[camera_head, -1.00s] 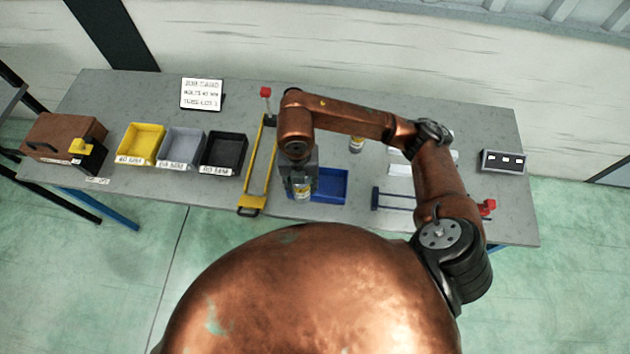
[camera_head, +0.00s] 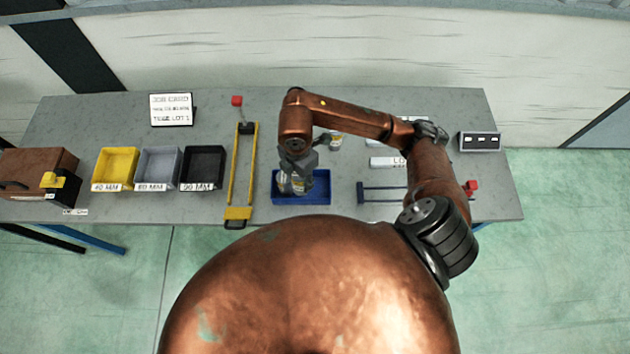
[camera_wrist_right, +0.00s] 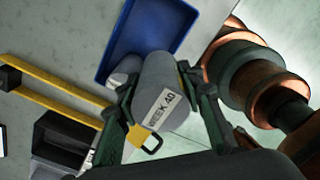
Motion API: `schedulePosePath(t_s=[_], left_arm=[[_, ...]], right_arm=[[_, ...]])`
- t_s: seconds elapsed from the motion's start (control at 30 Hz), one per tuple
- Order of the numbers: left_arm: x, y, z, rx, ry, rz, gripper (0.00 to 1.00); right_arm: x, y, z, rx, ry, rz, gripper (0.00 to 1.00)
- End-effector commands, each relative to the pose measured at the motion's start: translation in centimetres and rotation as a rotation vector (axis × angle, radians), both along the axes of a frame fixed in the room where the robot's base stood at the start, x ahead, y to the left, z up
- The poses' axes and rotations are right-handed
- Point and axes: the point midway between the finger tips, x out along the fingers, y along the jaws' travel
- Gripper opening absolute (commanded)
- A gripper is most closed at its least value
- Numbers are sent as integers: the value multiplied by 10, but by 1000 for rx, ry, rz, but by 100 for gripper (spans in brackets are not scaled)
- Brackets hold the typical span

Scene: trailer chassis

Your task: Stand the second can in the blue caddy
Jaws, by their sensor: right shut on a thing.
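The blue caddy (camera_head: 318,198) sits on the bench near its front edge and shows in the right wrist view (camera_wrist_right: 152,28). My right gripper (camera_head: 298,178) is above the caddy's left part, its fingers (camera_wrist_right: 165,105) shut around a grey can (camera_wrist_right: 160,90) with a white label. In the head view this can is partly hidden by the gripper. A second light grey can (camera_wrist_right: 126,70) shows at the caddy's end, beside the held one; it seems to stand inside. Another can (camera_head: 335,141) stands on the bench behind, partly covered by my arm. My left gripper is not in view.
A yellow-railed frame (camera_head: 232,185) lies left of the caddy. Yellow (camera_head: 115,167), grey (camera_head: 158,167) and black (camera_head: 203,166) bins stand further left. A dark-blue bar fixture (camera_head: 383,193) is to the right. Bare bench lies between caddy and fixture.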

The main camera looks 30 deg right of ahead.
Motion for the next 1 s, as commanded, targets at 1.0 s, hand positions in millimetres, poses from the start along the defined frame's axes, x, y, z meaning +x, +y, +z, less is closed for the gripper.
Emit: schedulePosePath(t_s=[1.0], left_arm=[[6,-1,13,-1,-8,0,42]], right_arm=[[6,-59,-94,0,-1,3,3]])
